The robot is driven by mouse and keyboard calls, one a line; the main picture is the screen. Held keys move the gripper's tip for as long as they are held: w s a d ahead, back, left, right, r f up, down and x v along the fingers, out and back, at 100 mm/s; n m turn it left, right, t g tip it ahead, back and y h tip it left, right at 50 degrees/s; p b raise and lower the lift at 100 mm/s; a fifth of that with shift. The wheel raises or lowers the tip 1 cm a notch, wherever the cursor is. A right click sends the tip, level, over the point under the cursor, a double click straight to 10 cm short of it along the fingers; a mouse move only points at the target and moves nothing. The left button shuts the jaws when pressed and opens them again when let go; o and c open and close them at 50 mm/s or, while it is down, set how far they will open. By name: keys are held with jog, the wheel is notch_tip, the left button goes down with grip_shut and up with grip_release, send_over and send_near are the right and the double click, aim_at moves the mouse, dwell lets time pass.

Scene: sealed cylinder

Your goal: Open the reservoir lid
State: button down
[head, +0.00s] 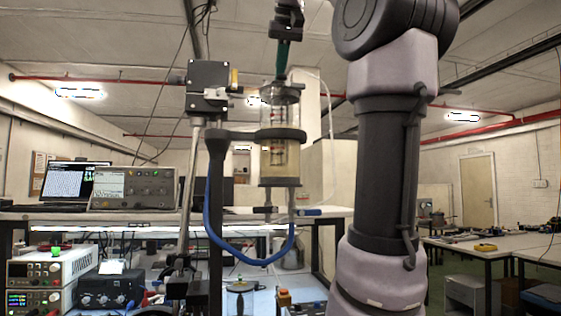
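The reservoir (280,158) is an upright clear cylinder with pale yellowish contents, held by a dark ring clamp on a stand. Its dark lid (271,92) appears to sit on the top rim. My gripper (282,72) comes down from the top edge of the picture, with a dark green finger directly above the lid. The fingertip is at or very near the lid's top; whether it touches cannot be told. Only one finger shows clearly, so the gap between the fingers is hidden.
A blue hose (243,258) loops below the reservoir. A black box-shaped device (208,74) on a metal post stands close on the left. A bench shelf (60,213) behind carries a laptop (70,181) and an instrument (135,188). My arm fills the right of centre.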

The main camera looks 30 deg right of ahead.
aim_at(278, 78)
jog(key=shift+w, duration=0.1)
jog(key=shift+w+d+f, duration=0.1)
jog(key=shift+w+d, duration=0.15)
jog(key=shift+w, duration=0.5)
jog(key=shift+w+d+f, duration=0.2)
jog(key=shift+w, duration=0.5)
jog(key=shift+w+d+f, duration=0.15)
jog(key=shift+w+f, duration=0.2)
jog(key=shift+w, duration=0.2)
jog(key=c, duration=0.6)
grip_release()
jog(key=shift+c, duration=0.2)
